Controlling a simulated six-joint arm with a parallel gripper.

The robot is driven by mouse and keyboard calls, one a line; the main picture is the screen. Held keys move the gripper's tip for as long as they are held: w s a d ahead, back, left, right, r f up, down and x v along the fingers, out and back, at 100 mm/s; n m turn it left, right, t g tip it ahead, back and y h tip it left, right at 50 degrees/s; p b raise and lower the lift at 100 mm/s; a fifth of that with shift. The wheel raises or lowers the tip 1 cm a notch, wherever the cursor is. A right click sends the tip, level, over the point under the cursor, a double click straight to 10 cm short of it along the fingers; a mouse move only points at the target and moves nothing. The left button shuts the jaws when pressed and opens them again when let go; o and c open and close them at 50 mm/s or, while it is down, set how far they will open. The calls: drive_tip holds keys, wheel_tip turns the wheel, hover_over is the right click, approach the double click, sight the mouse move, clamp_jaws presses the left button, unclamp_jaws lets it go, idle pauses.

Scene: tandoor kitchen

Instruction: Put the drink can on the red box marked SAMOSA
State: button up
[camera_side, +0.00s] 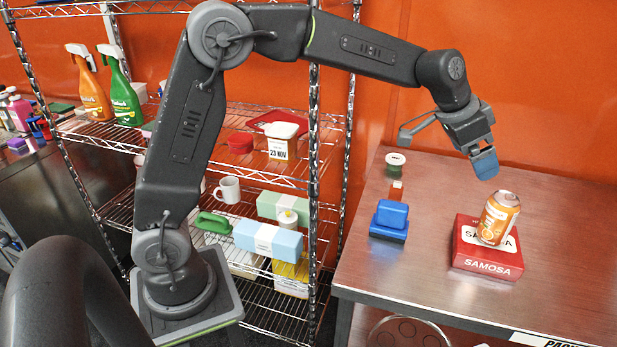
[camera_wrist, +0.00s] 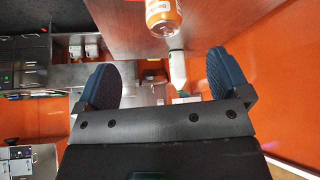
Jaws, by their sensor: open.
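The orange drink can (camera_side: 498,218) stands on top of the red box marked SAMOSA (camera_side: 487,266), on the metal table. My gripper (camera_side: 485,165) is above and a little left of the can, apart from it. Its blue fingers are spread with nothing between them. In the wrist view the can (camera_wrist: 163,18) shows at the top edge, beyond the open fingers of my gripper (camera_wrist: 161,82). The can covers part of the box's top label in the side view. I cannot make out the box in the wrist view.
A blue block-like object (camera_side: 390,218), a small red item (camera_side: 396,190) and a green-and-white round item (camera_side: 395,160) are on the table, left of the box. A wire shelf (camera_side: 313,150) with kitchen goods stands further left. The table (camera_side: 570,250) is clear right of the box.

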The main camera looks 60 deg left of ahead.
drive_tip(key=s+a+n+y, duration=0.1)
drive_tip(key=s+a+n, duration=0.1)
drive_tip(key=s, duration=1.4)
drive_tip(key=s+a+f+n+y, duration=0.1)
drive_tip(key=s+a, duration=0.4)
drive_tip(key=s, duration=1.1)
drive_tip(key=shift+s+a+f+n+y, duration=0.15)
drive_tip(key=shift+s+a+n+y, duration=0.25)
drive_tip(key=shift+n, duration=0.7)
